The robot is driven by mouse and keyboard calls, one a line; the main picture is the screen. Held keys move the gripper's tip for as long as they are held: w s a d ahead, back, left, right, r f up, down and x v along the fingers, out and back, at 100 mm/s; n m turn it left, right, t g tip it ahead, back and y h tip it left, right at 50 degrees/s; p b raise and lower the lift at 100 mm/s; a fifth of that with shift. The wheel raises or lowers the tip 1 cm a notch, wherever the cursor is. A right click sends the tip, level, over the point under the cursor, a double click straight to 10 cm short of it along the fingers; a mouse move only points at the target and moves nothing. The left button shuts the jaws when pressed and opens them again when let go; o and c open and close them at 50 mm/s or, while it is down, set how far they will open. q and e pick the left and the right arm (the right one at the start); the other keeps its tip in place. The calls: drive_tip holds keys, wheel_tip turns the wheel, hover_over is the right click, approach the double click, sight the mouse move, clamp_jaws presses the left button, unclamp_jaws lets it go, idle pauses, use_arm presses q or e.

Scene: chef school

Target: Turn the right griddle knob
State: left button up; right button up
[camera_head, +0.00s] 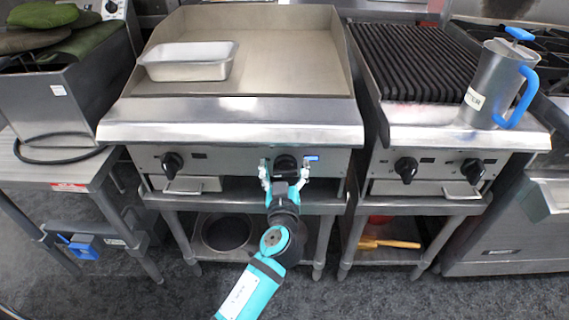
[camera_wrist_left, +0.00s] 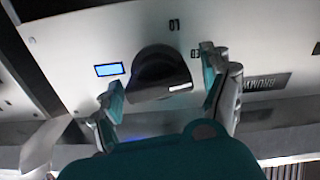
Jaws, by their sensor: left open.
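The flat griddle (camera_head: 290,60) stands at the centre-left with two black knobs on its front panel. Its left knob (camera_head: 172,162) is clear of my arm. Its right knob (camera_head: 286,161) is right in front of my left gripper (camera_head: 284,175). In the left wrist view the black right knob (camera_wrist_left: 158,72) sits between the two spread fingers of my left gripper (camera_wrist_left: 165,88). The gripper is open, with a visible gap to the knob on the right side. A small blue-lit display (camera_wrist_left: 109,69) is beside the knob. My right gripper is not in view.
A metal pan (camera_head: 190,62) rests on the griddle plate. To the right stands a ribbed grill (camera_head: 420,58) with two similar knobs, and a metal pitcher (camera_head: 490,90) with a blue handle on its front ledge. A shelf below holds a wooden-handled tool (camera_head: 390,243).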

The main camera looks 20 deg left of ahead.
use_arm(q)
drive_tip(key=c, duration=1.2)
drive_tip(key=shift+o, duration=0.2)
